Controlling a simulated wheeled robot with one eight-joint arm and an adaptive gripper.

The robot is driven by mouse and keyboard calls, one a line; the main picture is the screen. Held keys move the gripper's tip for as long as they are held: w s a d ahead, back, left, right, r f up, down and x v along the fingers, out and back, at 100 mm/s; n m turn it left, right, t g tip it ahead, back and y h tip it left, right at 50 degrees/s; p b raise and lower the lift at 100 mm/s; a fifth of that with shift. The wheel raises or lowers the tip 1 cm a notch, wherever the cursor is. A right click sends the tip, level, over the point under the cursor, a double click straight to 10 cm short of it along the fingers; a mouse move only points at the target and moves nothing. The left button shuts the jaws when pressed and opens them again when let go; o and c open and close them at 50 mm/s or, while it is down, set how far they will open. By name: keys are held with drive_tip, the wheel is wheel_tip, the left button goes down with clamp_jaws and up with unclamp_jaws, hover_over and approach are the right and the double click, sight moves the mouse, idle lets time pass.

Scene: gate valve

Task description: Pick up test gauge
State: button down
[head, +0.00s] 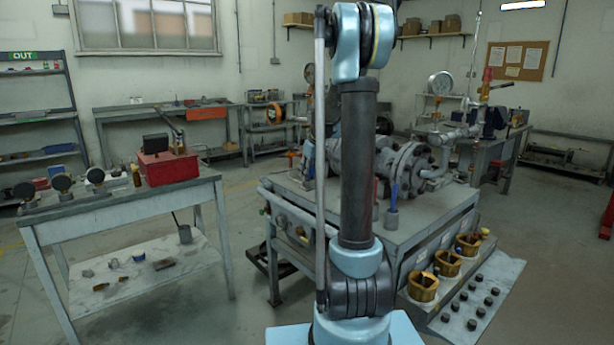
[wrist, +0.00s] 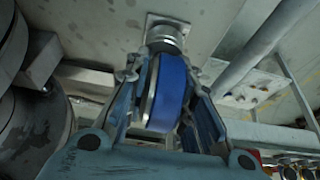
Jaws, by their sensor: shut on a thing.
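In the wrist view my gripper (wrist: 162,74) is shut on the test gauge (wrist: 172,95). The gauge is a round blue body with a metal rim, seen edge-on between the two fingers. Its face is turned out of sight. A round metal fitting (wrist: 165,36) on a square plate lies just beyond the gauge. I cannot tell whether the gauge touches it. In the head view my arm fills the middle, and I cannot make out the gripper or the held gauge.
In the wrist view, a large grey pipe body (wrist: 30,110) is close at left and a pale pipe (wrist: 250,45) at right. In the head view, the valve (head: 405,165) sits on a bench; a left table (head: 120,207) holds several gauges and a red box (head: 165,168).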

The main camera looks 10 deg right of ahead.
drive_tip(key=shift+r, duration=7.15)
